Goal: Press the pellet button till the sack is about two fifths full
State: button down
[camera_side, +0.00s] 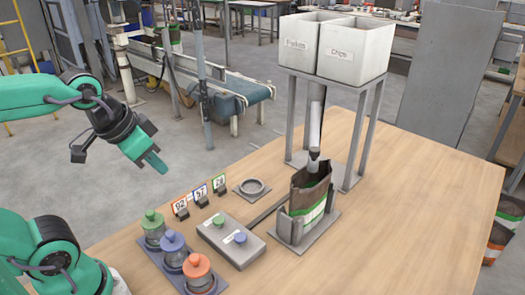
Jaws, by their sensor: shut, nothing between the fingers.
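My gripper (156,163) is shut and empty, held in the air left of and above the button box. The grey button box (219,246) lies on the table with a green button (218,221) and a blue button (239,238); their labels are too small to read. The open brown sack (312,190) with a white and green band stands upright in a grey holder (322,231), under the spout (314,155). Its inside looks dark, and I cannot tell the fill level. Two white bins above are labelled Pellets (298,62) and Chips (346,70).
Jars with green (152,220), blue (173,242) and orange (197,268) lids stand on a tray left of the box. Small number cards (200,194) and a ring on a plate (252,187) are behind it. The table's right side is clear.

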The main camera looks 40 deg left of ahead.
jog(key=w+m+g, duration=0.1)
jog(key=w+m, duration=0.2)
jog(key=m, duration=0.1)
jog(key=m+g, duration=0.4)
jog(key=m, duration=0.7)
send_over(219, 219)
notch_tip(219, 219, down, 4)
jog(key=shift+w+d+f+m+g, duration=0.35)
jog(key=shift+w+f+m+g, duration=0.2)
jog(key=shift+m, duration=0.45)
jog(key=shift+f, duration=0.1)
jog(key=f, duration=0.9)
jog(key=s+f, duration=0.1)
jog(key=f, duration=0.3)
jog(key=shift+a+f, duration=0.25)
jog(key=shift+f, duration=0.15)
